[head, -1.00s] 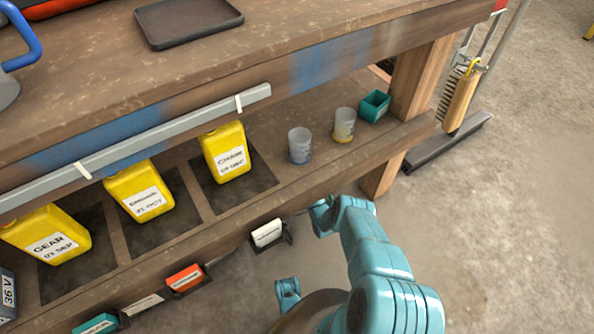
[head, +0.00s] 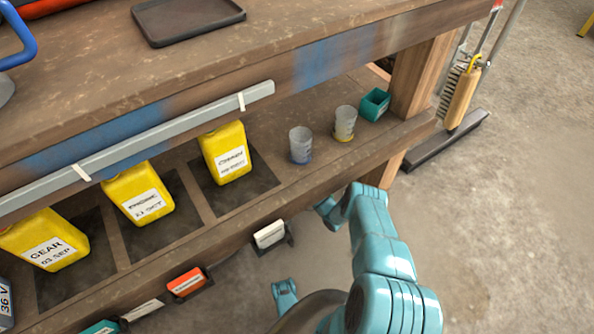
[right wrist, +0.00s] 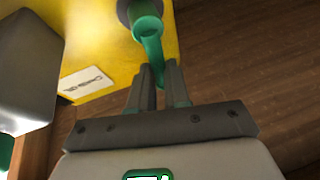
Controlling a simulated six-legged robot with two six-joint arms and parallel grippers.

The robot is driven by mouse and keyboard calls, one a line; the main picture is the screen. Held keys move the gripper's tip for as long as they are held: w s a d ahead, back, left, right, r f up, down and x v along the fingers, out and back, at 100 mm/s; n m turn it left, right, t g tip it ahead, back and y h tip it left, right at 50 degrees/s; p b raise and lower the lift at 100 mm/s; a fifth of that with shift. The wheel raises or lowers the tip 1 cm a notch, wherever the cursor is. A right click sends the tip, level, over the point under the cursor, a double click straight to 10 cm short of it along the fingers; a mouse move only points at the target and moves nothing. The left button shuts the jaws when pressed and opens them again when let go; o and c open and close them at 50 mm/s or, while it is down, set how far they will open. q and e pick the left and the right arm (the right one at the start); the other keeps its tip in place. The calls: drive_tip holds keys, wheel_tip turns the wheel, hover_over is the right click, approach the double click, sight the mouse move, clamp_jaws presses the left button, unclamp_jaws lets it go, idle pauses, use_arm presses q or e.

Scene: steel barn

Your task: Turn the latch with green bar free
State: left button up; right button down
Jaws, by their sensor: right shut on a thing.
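In the right wrist view, the latch's green bar (right wrist: 151,42) hangs from a grey round pivot at the top, in front of a yellow surface (right wrist: 105,40) with a white label. My right gripper (right wrist: 159,75) is shut on the lower end of the green bar, its two fingers close on either side. In the head view my right arm reaches toward the shelf's front edge; its gripper and the latch are hidden there.
Yellow canisters (head: 137,192), two clear cups (head: 301,145) and a teal bin (head: 374,104) stand on the lower shelf (head: 270,190). A dark tray (head: 187,17) lies on the worktop above. A brush (head: 459,97) stands beyond the right post. Open floor lies at right.

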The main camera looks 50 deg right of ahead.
drive_tip(key=shift+a+n+y, duration=0.25)
drive_tip(key=shift+n+y, duration=0.15)
drive_tip(key=shift+n, duration=0.2)
drive_tip(key=c, duration=1.1)
unclamp_jaws()
drive_tip(key=p+v, duration=0.1)
drive_tip(key=v, duration=1.5)
drive_tip(key=shift+s, duration=0.2)
